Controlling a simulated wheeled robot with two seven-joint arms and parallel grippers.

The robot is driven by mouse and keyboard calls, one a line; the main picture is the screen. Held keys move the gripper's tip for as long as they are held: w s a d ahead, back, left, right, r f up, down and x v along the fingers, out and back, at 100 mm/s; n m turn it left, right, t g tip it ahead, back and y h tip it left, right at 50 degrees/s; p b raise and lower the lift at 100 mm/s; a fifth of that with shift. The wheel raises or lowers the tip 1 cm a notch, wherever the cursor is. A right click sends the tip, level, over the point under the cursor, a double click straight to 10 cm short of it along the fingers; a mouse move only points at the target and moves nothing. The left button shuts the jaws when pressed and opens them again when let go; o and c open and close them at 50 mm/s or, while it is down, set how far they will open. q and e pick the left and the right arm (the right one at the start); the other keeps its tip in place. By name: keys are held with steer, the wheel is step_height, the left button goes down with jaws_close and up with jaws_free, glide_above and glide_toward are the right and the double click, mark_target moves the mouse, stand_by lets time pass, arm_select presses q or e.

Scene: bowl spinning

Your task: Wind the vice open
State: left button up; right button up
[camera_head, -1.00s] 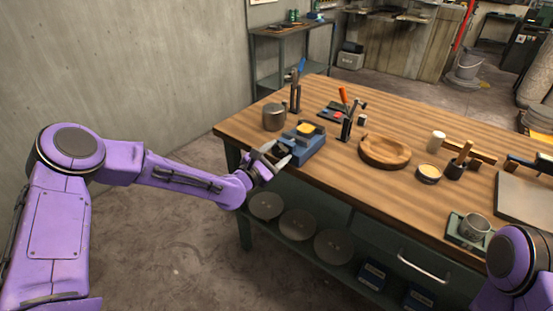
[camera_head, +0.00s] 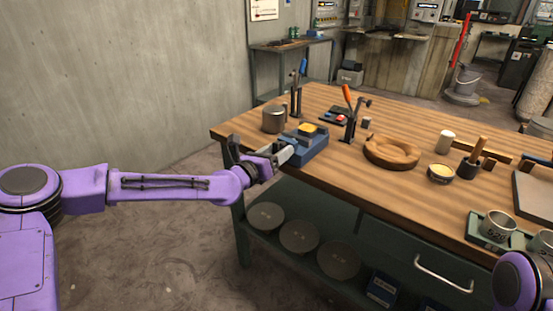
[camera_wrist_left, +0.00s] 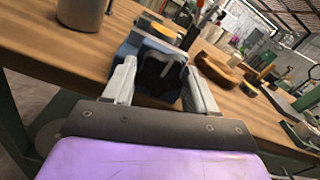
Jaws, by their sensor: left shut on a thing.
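The blue vice (camera_head: 309,149) sits at the near left corner of the wooden bench, with a yellow round thing (camera_head: 307,129) at its top. My left gripper (camera_head: 287,154) is at the vice's near left side. In the left wrist view its two fingers (camera_wrist_left: 158,88) stand on either side of a dark part at the front of the vice (camera_wrist_left: 160,68), and the gripper is shut on it. I cannot make out the handle's shape between the fingers. My right gripper is not in view; only part of my right arm shows at the lower right.
A grey metal pot (camera_head: 274,118) stands left of the vice. A round wooden ring (camera_head: 391,151) lies to its right, with upright tools (camera_head: 352,115) between. Round discs (camera_head: 299,236) lie on the shelf below. Floor left of the bench is clear.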

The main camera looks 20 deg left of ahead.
arm_select(q)
steer(key=shift+n, duration=0.3)
steer(key=o, duration=1.1)
steer(key=shift+c, duration=0.2)
steer(key=b+v, duration=0.1)
steer(key=v, duration=0.9)
steer(key=shift+s, duration=0.25)
steer(key=shift+a, duration=0.15)
